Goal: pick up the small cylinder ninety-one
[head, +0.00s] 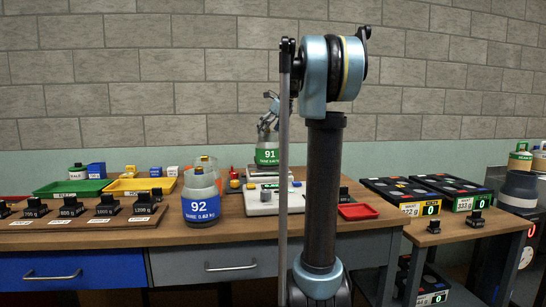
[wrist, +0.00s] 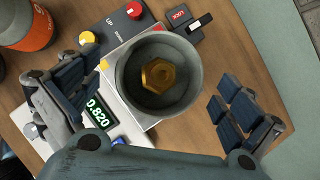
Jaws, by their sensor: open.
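The small cylinder 91 (head: 267,156) stands upright on a scale (head: 262,208) on the wooden bench. It has a green label. In the wrist view I look down into the grey collar of the cylinder (wrist: 170,75), with a brass hex fitting (wrist: 161,75) inside. The scale's display (wrist: 98,111) reads 0.820. My gripper (wrist: 152,98) is open, with one finger pad left and one right of the collar, both apart from it.
Cylinder 92 (head: 202,197) with a blue label stands left of the scale, an orange cylinder (wrist: 28,25) close by. Black weights (head: 108,206), a green tray (head: 72,189) and a yellow tray (head: 140,186) lie farther left. A red tray (head: 357,211) is at right.

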